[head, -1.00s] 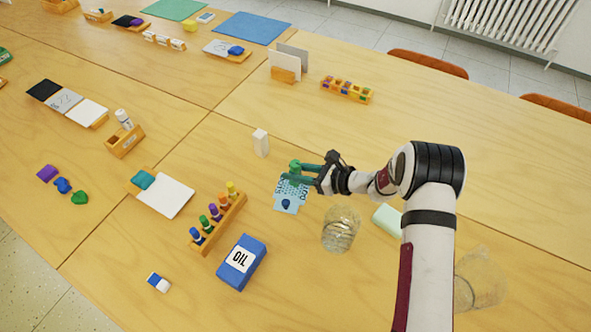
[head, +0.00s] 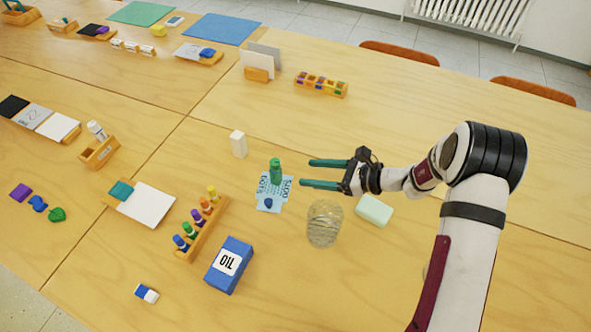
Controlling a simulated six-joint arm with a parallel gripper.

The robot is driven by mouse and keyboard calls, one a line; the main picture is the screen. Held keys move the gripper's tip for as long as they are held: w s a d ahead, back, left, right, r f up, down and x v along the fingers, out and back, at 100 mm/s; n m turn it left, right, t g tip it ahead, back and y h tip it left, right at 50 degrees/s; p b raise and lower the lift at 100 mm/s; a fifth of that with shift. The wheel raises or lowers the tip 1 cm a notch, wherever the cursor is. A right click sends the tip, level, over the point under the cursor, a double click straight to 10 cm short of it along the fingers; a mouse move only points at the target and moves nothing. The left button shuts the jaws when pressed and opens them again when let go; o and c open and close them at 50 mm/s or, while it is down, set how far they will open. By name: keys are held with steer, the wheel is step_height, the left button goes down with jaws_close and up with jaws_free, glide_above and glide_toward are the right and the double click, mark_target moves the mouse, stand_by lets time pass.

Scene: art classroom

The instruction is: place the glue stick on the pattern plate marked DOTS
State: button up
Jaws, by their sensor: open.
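A green glue stick (head: 275,171) stands upright on the light blue pattern plate (head: 278,201), which carries dark lettering and a dotted pattern. The lettering is small, but it appears to read DOTS. A small dark blue piece (head: 268,203) sits at the plate's near end. My gripper (head: 324,173) is open and empty to the right of the glue stick, its two green fingers apart from it and pointing left.
A clear glass jar (head: 324,223) stands just below my gripper, with a pale green block (head: 374,210) to its right. A white block (head: 238,144), a marker rack (head: 203,229) and a blue OIL box (head: 229,265) are left of the jar. The table's far right is clear.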

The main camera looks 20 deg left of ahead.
steer(key=s+d+r+n+g+h, duration=0.2)
steer(key=s+d+r+n+h, duration=0.4)
steer(key=s+r, duration=0.7)
steer(key=s+d+r+n+t+h, duration=0.1)
steer(key=s+d+n+h, duration=0.4)
steer(key=s+d, duration=0.9)
steer(key=shift+s+d+r+n+t+h, duration=0.2)
steer(key=shift+s+n+t+h, duration=0.15)
steer(key=shift+n, duration=0.35)
